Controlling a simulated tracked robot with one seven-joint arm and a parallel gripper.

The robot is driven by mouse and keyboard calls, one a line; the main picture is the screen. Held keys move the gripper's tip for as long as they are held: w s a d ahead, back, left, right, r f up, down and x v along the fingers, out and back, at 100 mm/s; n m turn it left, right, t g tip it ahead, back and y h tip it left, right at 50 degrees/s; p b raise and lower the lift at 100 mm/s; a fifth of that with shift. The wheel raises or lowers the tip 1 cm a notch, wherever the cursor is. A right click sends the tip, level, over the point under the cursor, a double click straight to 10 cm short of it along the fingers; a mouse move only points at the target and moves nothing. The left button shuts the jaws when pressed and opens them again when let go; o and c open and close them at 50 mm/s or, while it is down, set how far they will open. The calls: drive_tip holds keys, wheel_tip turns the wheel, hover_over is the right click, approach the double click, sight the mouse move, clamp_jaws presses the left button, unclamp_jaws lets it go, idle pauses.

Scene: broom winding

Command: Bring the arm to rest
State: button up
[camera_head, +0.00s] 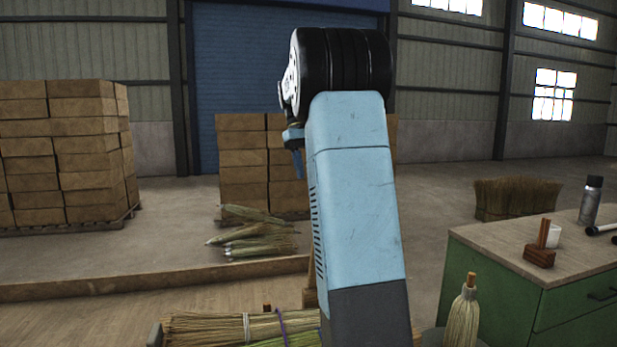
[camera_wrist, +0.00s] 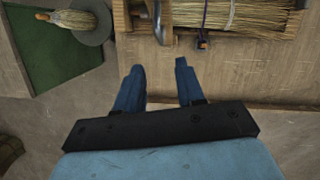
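My gripper (camera_wrist: 160,68) shows in the wrist view with its two blue fingers apart and nothing between them. It is open and points towards the edge of a wooden bench (camera_wrist: 240,75). In the head view my arm rises through the middle of the picture, folded at a black joint. A blue part of its end (camera_head: 297,158) shows left of the arm; the rest is hidden behind it.
Tied straw bundles (camera_head: 210,328) lie on the bench at the bottom. A green cabinet (camera_head: 545,300) with a bottle (camera_head: 590,200) on top stands at the right. A small broom (camera_head: 464,315) stands beside it. Stacked boxes (camera_head: 65,150) and loose straw (camera_head: 250,235) are further back.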

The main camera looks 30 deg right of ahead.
idle(0.5)
drive_tip(key=s+a+f+n+t, duration=0.1)
drive_tip(key=s+a+t, duration=0.4)
drive_tip(key=s+a, duration=0.9)
drive_tip(key=s+a+f+t, duration=0.4)
drive_tip(key=s+a+f, duration=0.4)
drive_tip(key=s+f, duration=0.2)
drive_tip(key=s, duration=0.2)
drive_tip(key=shift+s+a+n, duration=0.25)
drive_tip(key=shift+s+n, duration=0.05)
drive_tip(key=shift+s, duration=0.1)
